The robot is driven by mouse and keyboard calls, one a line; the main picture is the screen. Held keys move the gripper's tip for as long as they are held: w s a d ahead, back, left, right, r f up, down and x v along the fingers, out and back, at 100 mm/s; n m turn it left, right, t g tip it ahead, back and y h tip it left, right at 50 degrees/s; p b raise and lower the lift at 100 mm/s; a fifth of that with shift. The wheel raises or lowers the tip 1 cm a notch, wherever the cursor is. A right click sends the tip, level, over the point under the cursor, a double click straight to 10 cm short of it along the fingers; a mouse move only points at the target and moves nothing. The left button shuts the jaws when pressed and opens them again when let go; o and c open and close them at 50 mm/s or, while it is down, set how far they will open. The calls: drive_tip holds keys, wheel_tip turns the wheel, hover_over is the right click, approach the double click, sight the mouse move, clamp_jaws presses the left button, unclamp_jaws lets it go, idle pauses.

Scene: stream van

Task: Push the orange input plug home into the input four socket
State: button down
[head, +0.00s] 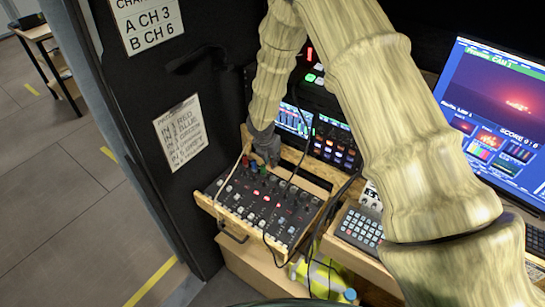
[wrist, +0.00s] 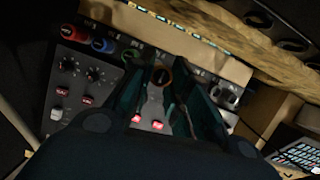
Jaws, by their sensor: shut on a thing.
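The orange input plug (wrist: 161,76) shows as a dark round end with an orange ring in the wrist view. My gripper (wrist: 167,88) has one dark teal finger on each side of it and is shut on it. The plug stands over the back row of the switcher panel (wrist: 86,88), to the right of the green plug (wrist: 131,56). The input four socket is hidden under the plug and fingers, so I cannot tell how deep the plug sits. In the head view my gripper (head: 266,150) is at the panel's back edge and hides the orange plug.
A red plug (wrist: 73,33) and a blue plug (wrist: 102,45) stand further left in the same row. A wooden ledge (wrist: 200,57) runs behind the panel. A cable (head: 293,165) hangs nearby. A keypad (head: 360,228) and a monitor (head: 498,115) are to the right.

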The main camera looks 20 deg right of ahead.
drive_tip(key=shift+w+d+f, duration=0.1)
drive_tip(key=shift+w+f, duration=0.15)
drive_tip(key=shift+f, duration=0.35)
drive_tip(key=shift+s+f+b, duration=0.3)
drive_tip(key=shift+s+b, duration=0.05)
drive_tip(key=shift+b, duration=0.25)
drive_tip(key=shift+a+b+x, duration=0.25)
drive_tip(key=shift+b+x, duration=0.25)
drive_tip(key=shift+x, duration=0.65)
drive_tip(key=shift+s+f, duration=0.25)
drive_tip(key=shift+f, duration=0.1)
drive_tip(key=shift+f+b, duration=0.95)
drive_tip(key=shift+f, duration=0.5)
drive_tip(key=c, duration=1.3)
unclamp_jaws()
drive_tip(key=shift+o, duration=0.2)
drive_tip(key=shift+r, duration=0.1)
